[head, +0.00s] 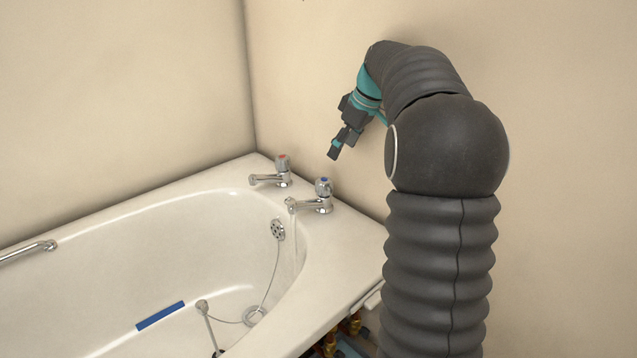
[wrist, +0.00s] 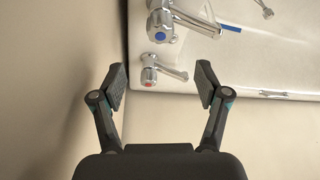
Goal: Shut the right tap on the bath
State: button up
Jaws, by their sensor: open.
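The right tap (head: 323,188) has a blue-marked chrome head and stands on the bath's rim at its tap end. A thin pale stream seems to fall from its spout into the bath (head: 200,200). In the wrist view the blue-marked tap (wrist: 161,24) is at the top, beyond the fingertips. My gripper (head: 337,149) is above and slightly right of the right tap, apart from it. In the wrist view my gripper (wrist: 162,84) is open, with nothing between its fingers.
The red-marked tap (head: 282,167) stands left of the blue one; in the wrist view it (wrist: 150,76) shows between the fingers, farther off. A plug (head: 202,308), a chain and a blue strip (head: 160,315) are in the bath. Walls (head: 310,90) stand close behind the taps.

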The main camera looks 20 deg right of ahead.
aim_at(325, 181)
jog(key=x, duration=1.3)
jog(key=shift+b, duration=0.35)
jog(key=shift+a+f, duration=0.1)
jog(key=c, duration=1.2)
